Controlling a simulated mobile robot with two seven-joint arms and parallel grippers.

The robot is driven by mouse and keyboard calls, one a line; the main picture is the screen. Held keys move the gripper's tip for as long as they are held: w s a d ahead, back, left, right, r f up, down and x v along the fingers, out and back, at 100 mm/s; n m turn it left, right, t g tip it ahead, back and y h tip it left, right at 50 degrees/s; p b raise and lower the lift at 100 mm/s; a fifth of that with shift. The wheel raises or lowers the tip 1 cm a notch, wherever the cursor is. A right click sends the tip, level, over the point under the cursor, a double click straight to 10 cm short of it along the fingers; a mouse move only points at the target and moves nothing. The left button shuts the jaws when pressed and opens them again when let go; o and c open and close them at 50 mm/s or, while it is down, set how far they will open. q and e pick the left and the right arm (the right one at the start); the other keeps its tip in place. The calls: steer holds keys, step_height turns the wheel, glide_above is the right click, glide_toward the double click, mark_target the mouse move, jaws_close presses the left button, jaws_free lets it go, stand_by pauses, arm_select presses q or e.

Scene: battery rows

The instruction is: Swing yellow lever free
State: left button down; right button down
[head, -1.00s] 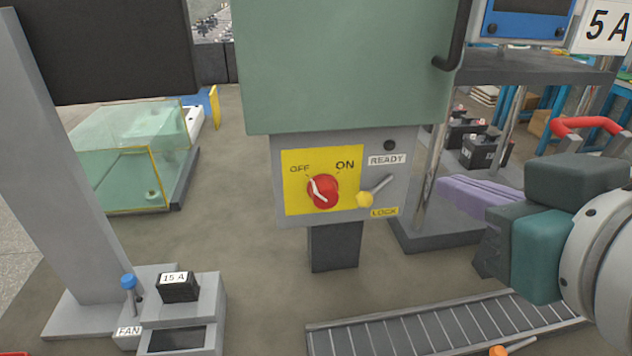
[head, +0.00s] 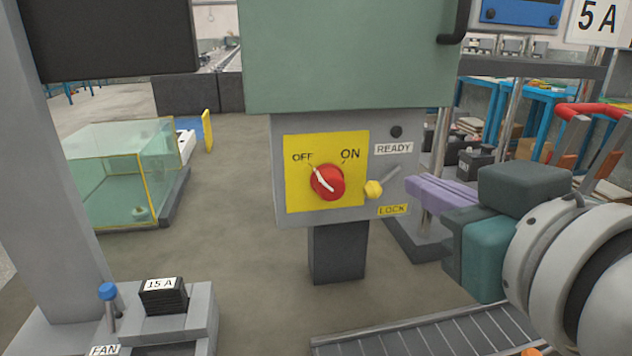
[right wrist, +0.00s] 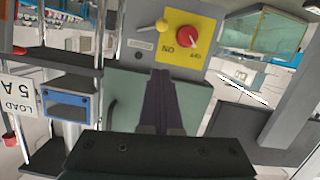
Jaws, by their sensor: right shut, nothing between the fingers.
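The lever has a yellow hub (head: 373,189) and a grey arm slanting up and right toward the READY label; the LOCK label (head: 393,210) is below it. In the right wrist view the yellow hub (right wrist: 162,24) is near the top, beside the red knob. The red knob (head: 327,182) sits on a yellow plate, its white pointer toward OFF. My right gripper (head: 410,188) has purple fingers, shut and empty, just right of the lever in the head view. Its fingers (right wrist: 159,74) point at the panel in the right wrist view; contact with the lever is not seen. My left gripper is out of view.
A green cabinet (head: 345,60) hangs above the grey switch box. A roller conveyor (head: 420,335) runs below right. A FAN unit with a blue-tipped lever (head: 108,292) and a 15 A block (head: 163,296) stands lower left. A glass tank (head: 120,175) is behind.

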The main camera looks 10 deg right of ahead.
steer(key=b, duration=0.1)
glide_toward(385, 180)
step_height(385, 180, up, 3)
steer(key=w+a, duration=0.3)
steer(key=shift+w+d+f+b, duration=0.2)
steer(key=shift+w+f+b, duration=0.3)
steer(key=shift+f, duration=0.35)
steer(key=shift+w+d+f+b, duration=0.2)
steer(key=shift+w+f+b, duration=0.1)
steer(key=shift+w+f, duration=0.5)
steer(key=shift+s+f, duration=0.1)
steer(key=shift+s, duration=0.05)
